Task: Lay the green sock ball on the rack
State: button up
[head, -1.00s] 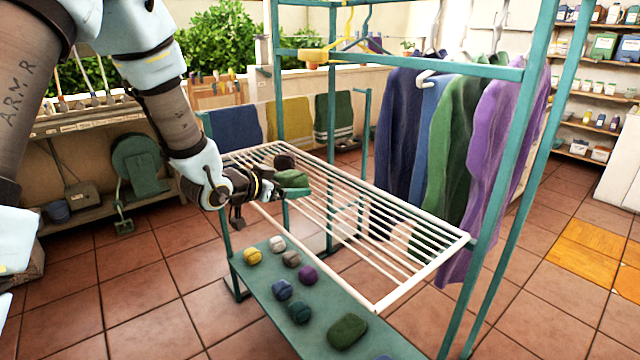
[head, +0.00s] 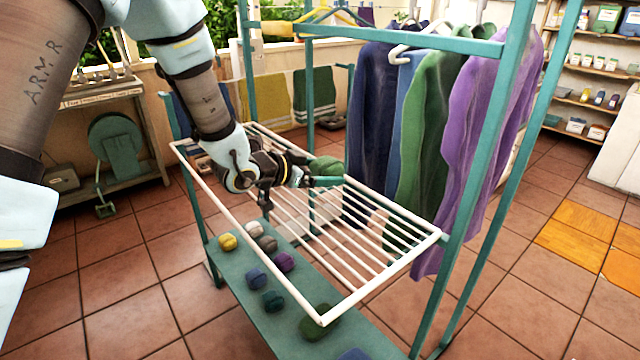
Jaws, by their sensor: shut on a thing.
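The white slatted rack (head: 383,278) is held in the teal frame, level above a lower shelf. My gripper (head: 322,180) is over the rack, toward its far part. It is shut on a green sock ball (head: 327,165), which shows just behind and above the fingers. The fingers and wrist hide part of the ball. I cannot tell whether the ball touches the slats.
The teal lower shelf (head: 228,270) holds several sock balls, including a dark green one (head: 318,322) and a yellow one (head: 228,241). Purple (head: 480,120) and green (head: 432,150) garments hang beside the rack's right side. The near half of the rack is bare.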

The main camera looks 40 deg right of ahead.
aim_at(322, 196)
jog(key=shift+f, duration=2)
jog(key=shift+f, duration=0.15)
jog(key=o, duration=1)
